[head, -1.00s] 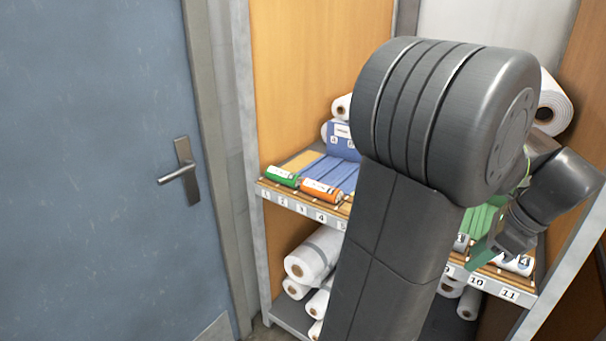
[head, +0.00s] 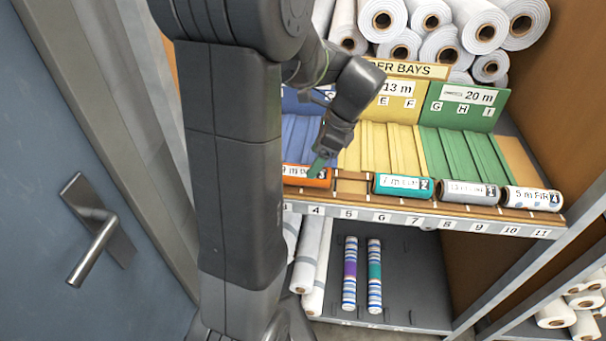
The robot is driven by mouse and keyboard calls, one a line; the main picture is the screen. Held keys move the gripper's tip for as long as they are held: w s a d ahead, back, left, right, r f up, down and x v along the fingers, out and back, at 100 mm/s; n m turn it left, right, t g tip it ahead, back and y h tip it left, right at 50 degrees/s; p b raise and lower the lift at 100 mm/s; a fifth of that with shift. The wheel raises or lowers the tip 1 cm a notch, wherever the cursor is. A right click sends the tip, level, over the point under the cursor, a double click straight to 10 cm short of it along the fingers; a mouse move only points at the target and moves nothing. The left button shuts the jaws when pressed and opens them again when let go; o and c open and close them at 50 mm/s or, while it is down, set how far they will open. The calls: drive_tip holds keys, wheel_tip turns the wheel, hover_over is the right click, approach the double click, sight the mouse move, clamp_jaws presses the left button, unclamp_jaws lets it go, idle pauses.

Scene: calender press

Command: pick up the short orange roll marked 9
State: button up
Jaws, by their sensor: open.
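The short orange roll (head: 297,181) lies in the slotted wooden strip at the front of the shelf, above about slots 3 and 4. Its white label reads "9 m", and my arm hides its left end. My gripper (head: 318,167) is at the roll's right part, its fingers pointing down and left. The jaws are open. A green fingertip overlaps the roll in the picture. I cannot tell whether it touches the roll or hovers just in front of or above it.
To the right lie a teal roll (head: 403,186), a grey roll (head: 467,192) and a white roll (head: 532,198). Behind are blue, yellow (head: 385,147) and green (head: 463,156) bays. The strip just right of the orange roll is empty. A door handle (head: 95,228) is at left.

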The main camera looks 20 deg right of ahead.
sight(307, 168)
drive_tip(key=shift+w+a+f, duration=0.15)
drive_tip(key=shift+a+f, duration=0.05)
drive_tip(key=shift+f, duration=0.05)
drive_tip(key=shift+x, duration=2.35)
drive_tip(key=shift+a+r, duration=0.1)
drive_tip(key=shift+a, duration=0.05)
drive_tip(key=c, duration=1.1)
